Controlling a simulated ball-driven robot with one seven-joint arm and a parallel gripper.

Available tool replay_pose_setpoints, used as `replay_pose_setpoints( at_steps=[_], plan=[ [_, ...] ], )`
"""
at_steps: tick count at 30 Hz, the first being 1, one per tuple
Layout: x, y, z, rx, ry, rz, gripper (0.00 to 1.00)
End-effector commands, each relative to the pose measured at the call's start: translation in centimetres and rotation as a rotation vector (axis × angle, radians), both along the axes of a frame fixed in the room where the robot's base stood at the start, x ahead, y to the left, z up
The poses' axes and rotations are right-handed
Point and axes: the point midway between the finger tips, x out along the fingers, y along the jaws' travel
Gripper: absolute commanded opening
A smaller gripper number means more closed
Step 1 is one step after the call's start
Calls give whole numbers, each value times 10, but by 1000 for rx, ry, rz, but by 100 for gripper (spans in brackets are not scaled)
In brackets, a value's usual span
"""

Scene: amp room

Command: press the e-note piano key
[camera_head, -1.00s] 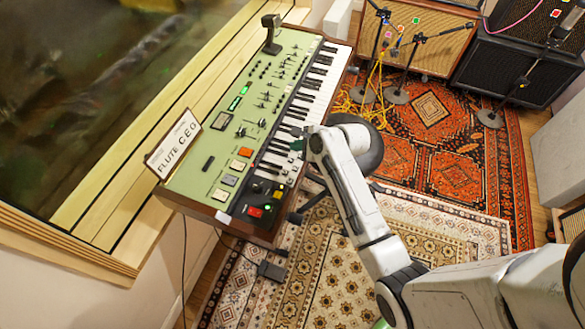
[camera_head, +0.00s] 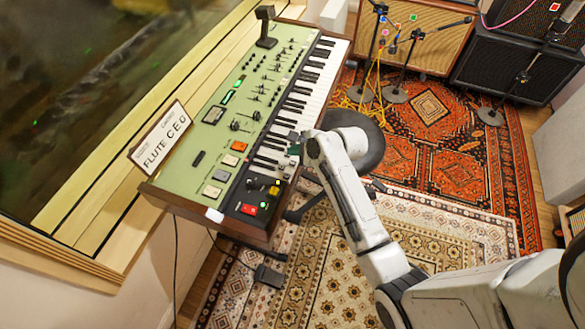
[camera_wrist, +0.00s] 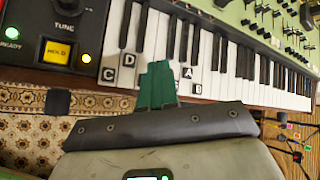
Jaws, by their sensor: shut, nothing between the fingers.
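The keyboard (camera_head: 317,90) is a row of white and black keys on a green-topped synthesizer (camera_head: 205,150). In the wrist view, white keys carry the labels C (camera_wrist: 108,74), D (camera_wrist: 128,59), A (camera_wrist: 187,72) and B (camera_wrist: 197,90). No E label shows; the keys between D and A are partly hidden by my fingers. My gripper (camera_wrist: 157,85) has green fingers, shut and empty, over the front part of those keys. I cannot tell whether they touch. In the head view my gripper (camera_head: 294,150) is at the front edge of the keys, near the control-panel end.
A sign reading FLUTE CEG (camera_head: 160,135) stands on the synthesizer's left. A yellow HOLD button (camera_wrist: 57,53) is left of the keys in the wrist view. A dark round stool (camera_head: 368,145) is behind my arm. Amplifiers (camera_head: 505,65) and stands are at the back right.

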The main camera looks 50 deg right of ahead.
Motion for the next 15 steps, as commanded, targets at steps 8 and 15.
replay_pose_setpoints(
  at_steps=[8, 15],
  plan=[
    [0, 0, -24, 2, 1, -1, 0],
    [0, 0, -24, 1, 1, 0, 0]
  ],
)
